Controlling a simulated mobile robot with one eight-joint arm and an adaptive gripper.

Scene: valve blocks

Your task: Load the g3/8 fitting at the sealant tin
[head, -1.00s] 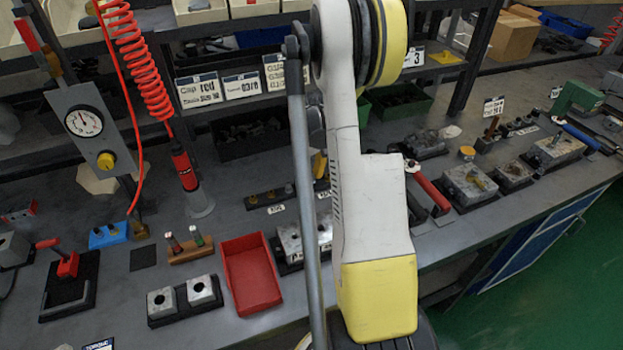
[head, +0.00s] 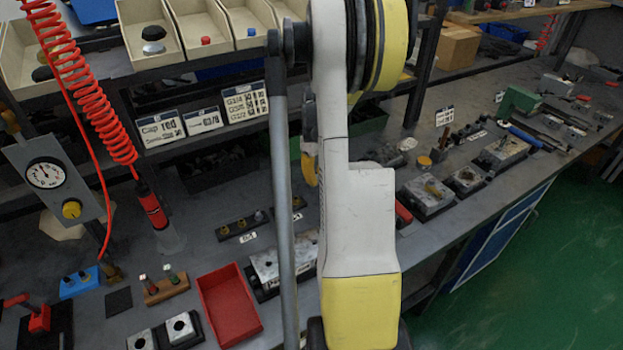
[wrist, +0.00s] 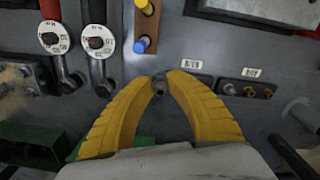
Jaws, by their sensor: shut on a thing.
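My gripper (wrist: 159,80) shows in the wrist view with its yellow fingers closed at the tips on a small dark fitting (wrist: 159,87). Most of the fitting is hidden between the fingertips, and its size cannot be read. In the head view my gripper (head: 309,165) is mostly hidden behind my arm, above the back of the bench. A small round tin with a yellow top (head: 424,161), possibly the sealant tin, stands right of my arm. Metal valve blocks (head: 428,194) sit near it, one with a second block (head: 467,180) to its right.
Fitting racks (head: 243,224) and a red tray (head: 229,305) lie left of my arm. Metal blocks (head: 268,270) stand partly behind the arm. A red coiled hose (head: 98,100) hangs at left. The wrist view shows a green bin (wrist: 35,145) and two dial valves (wrist: 97,43).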

